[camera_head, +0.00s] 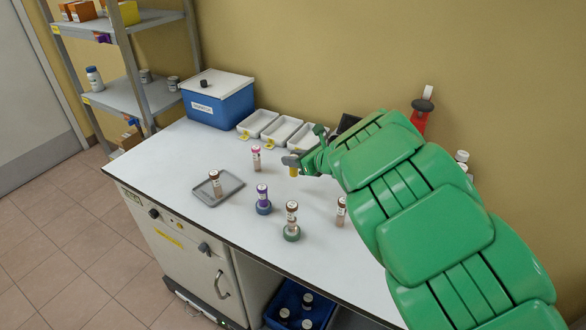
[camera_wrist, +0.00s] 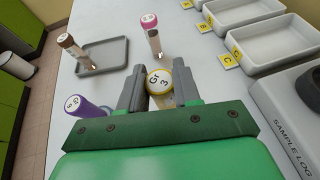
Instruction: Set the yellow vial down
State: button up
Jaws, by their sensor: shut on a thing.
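My gripper (camera_head: 292,162) is shut on the yellow vial (camera_head: 293,171) above the back middle of the white bench. In the head view only a small yellow part of the vial shows below the fingers. In the wrist view the yellow vial (camera_wrist: 159,81) sits between the two grey fingers of my gripper (camera_wrist: 160,88), with its yellow-rimmed, lettered white top facing the camera. Its lower end is hidden, so I cannot tell whether it touches the bench.
A pink-capped vial (camera_head: 256,158) stands left of my gripper. A brown-capped vial (camera_head: 215,184) stands on a grey tray (camera_head: 232,181). Purple-capped (camera_head: 262,192) and brown-capped (camera_head: 291,212) vials stand in round holders. Another vial (camera_head: 341,212) stands right. White bins (camera_head: 282,131) line the back.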

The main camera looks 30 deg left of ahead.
jog(key=shift+w+a+f, duration=0.2)
jog(key=shift+w+f, duration=0.05)
jog(key=shift+f, duration=0.7)
jog(key=shift+w+a+f, duration=0.2)
jog(key=shift+w+f, duration=0.05)
jog(key=shift+f, duration=0.65)
jog(key=shift+w+a+f, duration=0.2)
jog(key=shift+w+f, duration=0.05)
jog(key=shift+f, duration=0.7)
jog(key=shift+f, duration=0.15)
jog(key=o, duration=1)
jog(key=shift+o, duration=0.2)
jog(key=shift+d+r, duration=0.1)
jog(key=shift+r, duration=0.15)
jog(key=shift+s+d+r, duration=0.15)
jog(key=shift+d+r, duration=0.15)
jog(key=shift+d, duration=0.35)
jog(key=v, duration=1)
jog(key=shift+d, duration=0.2)
